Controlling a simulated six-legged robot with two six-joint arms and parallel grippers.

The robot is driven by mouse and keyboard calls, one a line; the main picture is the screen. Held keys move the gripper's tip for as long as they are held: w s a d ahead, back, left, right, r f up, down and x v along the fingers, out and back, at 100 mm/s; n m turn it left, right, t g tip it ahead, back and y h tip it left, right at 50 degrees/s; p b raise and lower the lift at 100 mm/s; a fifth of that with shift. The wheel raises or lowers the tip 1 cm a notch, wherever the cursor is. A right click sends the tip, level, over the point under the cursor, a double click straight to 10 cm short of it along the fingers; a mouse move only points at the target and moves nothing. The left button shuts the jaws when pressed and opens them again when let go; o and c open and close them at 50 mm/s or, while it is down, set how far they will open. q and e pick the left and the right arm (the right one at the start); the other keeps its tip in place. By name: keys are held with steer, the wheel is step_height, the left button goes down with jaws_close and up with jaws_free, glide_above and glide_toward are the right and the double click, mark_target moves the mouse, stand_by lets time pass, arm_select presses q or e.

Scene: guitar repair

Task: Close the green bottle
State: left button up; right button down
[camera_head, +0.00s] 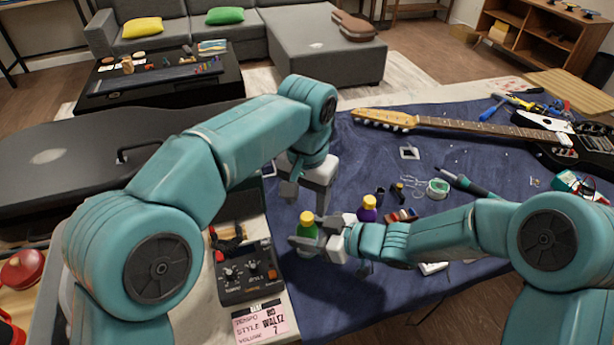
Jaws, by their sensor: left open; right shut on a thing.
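The green bottle (308,230) stands upright near the front left of the blue cloth. A yellow cap (307,216) sits on its top; I cannot tell how tightly it is seated. My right gripper (306,243) is shut on the green bottle, coming from the right, and its fingers hide part of the lower body. My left gripper (304,200) is open and empty, pointing down just above and behind the cap, apart from it as far as I can see.
A purple bottle (367,209) with a yellow cap stands close behind my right gripper. A black pedal unit (247,272) lies at the left. An electric guitar (480,127) and several tools lie at the back right. The cloth (440,155) is partly clear.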

arm_select(q)
step_height(320, 180, up, 8)
stand_by(0.4)
arm_select(e)
steer(key=shift+c, duration=1.6)
jaws_free()
arm_select(q)
steer(key=shift+f, duration=0.1)
step_height(320, 180, up, 3)
steer(key=p, duration=0.3)
arm_select(e)
steer(key=v, duration=1.6)
steer(key=shift+r, duration=0.15)
arm_select(q)
steer(key=shift+s, duration=0.15)
arm_select(e)
steer(key=shift+s, duration=0.2)
